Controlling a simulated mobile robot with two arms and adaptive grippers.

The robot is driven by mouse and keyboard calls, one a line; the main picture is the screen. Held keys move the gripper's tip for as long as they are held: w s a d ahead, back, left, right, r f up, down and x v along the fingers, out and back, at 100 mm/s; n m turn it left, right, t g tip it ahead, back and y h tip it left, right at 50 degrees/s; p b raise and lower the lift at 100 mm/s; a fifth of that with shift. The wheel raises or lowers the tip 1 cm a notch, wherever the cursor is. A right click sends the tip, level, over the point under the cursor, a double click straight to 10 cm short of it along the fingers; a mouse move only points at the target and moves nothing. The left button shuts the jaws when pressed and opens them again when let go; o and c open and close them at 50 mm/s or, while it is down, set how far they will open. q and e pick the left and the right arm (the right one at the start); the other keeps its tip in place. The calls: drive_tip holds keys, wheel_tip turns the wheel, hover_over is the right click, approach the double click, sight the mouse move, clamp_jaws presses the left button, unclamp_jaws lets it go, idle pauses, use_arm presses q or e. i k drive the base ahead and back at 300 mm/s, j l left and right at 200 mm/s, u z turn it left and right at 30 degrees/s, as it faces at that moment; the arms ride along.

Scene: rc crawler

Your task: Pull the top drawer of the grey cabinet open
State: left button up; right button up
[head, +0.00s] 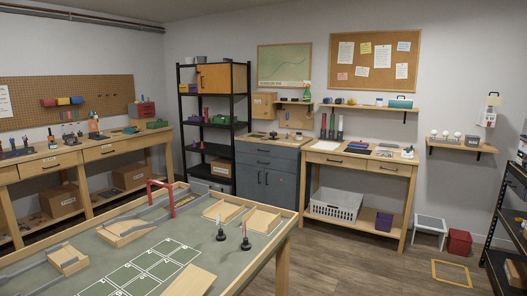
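The grey cabinet (250,182) stands against the back wall near the middle of the head view. It is blue-grey with a light wooden top. Its top drawer (275,154) is just under the wooden top and looks flush with the front, so it appears closed. A dark handle runs across the drawer front. Another drawer and a pair of doors with upright handles are below it. Neither of my grippers shows in the head view, and nothing is seen touching the cabinet.
A large green-topped table (190,222) with wooden rims, a red arch (161,196) and ramps fills the foreground before the cabinet. A black shelf rack (181,118) stands left of the cabinet and a wooden workbench (355,166) right. Wooden floor (350,262) is clear right of the table.

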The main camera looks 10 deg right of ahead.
sight(278, 152)
drive_tip(key=i+l+z, duration=0.3)
drive_tip(key=i+z, duration=0.15)
drive_tip(key=i+l+z, duration=0.15)
drive_tip(key=i+z, duration=0.7)
drive_tip(key=i, duration=1.6)
drive_tip(key=i+u, duration=0.2)
drive_tip(key=i, duration=0.4)
drive_tip(key=i+l+u, duration=0.15)
drive_tip(key=i, duration=0.45)
drive_tip(key=i+l+u, duration=0.2)
drive_tip(key=i, duration=0.4)
drive_tip(key=i+j+u, duration=0.15)
drive_tip(key=u, duration=0.25)
drive_tip(key=i+u, duration=0.7)
drive_tip(key=u, duration=0.15)
drive_tip(key=i+l+u, duration=0.15)
drive_tip(key=u, duration=0.25)
drive_tip(key=i, duration=0.1)
